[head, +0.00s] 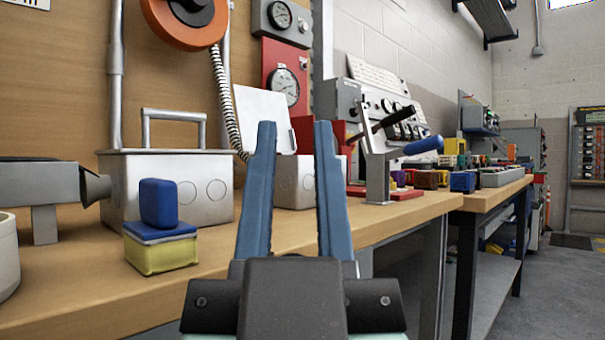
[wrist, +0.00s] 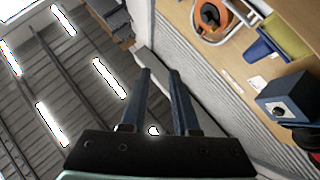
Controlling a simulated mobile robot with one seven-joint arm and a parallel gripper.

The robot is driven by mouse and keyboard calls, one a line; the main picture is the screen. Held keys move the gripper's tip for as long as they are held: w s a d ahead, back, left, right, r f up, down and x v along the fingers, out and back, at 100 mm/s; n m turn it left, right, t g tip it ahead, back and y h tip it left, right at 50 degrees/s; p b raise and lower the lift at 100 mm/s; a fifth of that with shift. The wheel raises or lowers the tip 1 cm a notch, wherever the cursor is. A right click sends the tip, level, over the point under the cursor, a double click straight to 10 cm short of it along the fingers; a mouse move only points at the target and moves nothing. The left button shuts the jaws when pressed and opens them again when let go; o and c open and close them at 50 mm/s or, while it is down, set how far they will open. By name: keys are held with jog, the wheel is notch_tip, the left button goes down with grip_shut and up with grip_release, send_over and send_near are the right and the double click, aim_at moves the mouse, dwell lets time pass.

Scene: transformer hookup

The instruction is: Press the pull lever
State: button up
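A lever device stands on the workbench right of centre in the head view. It has an upright metal bracket (head: 377,178), a red base (head: 407,194) and a blue-gripped handle (head: 424,145) sticking out to the right, slightly upward. A dark handle (head: 393,118) slants up to the right above it; I cannot tell whether it belongs to the same device. My gripper (head: 297,125) is open and empty, left of the lever in the picture and apart from it. In the wrist view my gripper (wrist: 160,72) points up toward the wall and ceiling, and the lever is not recognisable there.
A blue block (head: 158,203) rests on a blue-and-yellow block (head: 160,252) at the left of the bench (head: 218,288). Grey metal boxes (head: 195,172) stand behind. A gauge panel (head: 284,80) and control console (head: 385,105) are at the back. Floor is free at right.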

jog(key=shift+r+p, duration=0.3)
jog(key=shift+r, duration=0.1)
jog(key=shift+c, duration=1.1)
notch_tip(320, 180, up, 24)
jog(key=p, duration=2.4)
jog(key=shift+r, duration=0.15)
grip_shut()
